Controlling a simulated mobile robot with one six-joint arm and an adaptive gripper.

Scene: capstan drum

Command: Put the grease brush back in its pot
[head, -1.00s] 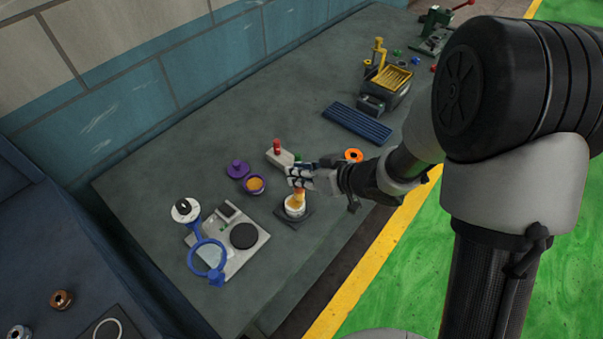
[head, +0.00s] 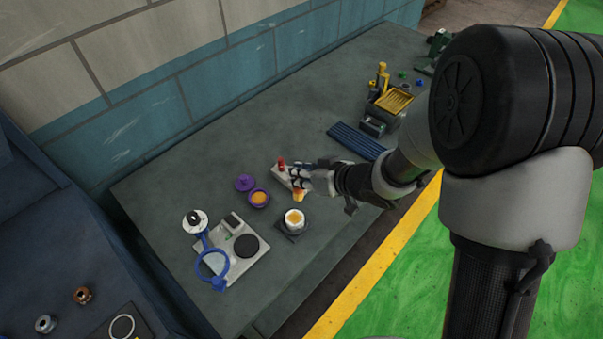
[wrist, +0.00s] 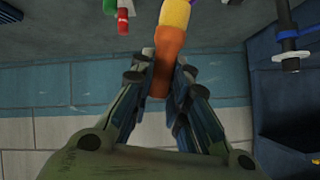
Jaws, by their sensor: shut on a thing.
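My gripper (head: 312,181) is shut on the grease brush (head: 299,195), which hangs with its end downward over the bench. In the wrist view the fingers (wrist: 158,72) close around the brush's orange handle (wrist: 168,45), with a yellow part beyond it. The brush is apart from the pot. A white round part (head: 294,220) with a yellow top sits on a dark pad just below the brush.
A grey plate with a black disc and a blue-ringed magnifier (head: 213,264) stands left. A light block with a red knob (head: 281,164) is close behind my gripper. A blue ribbed mat (head: 356,141) and a yellow-topped machine (head: 393,103) lie farther back.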

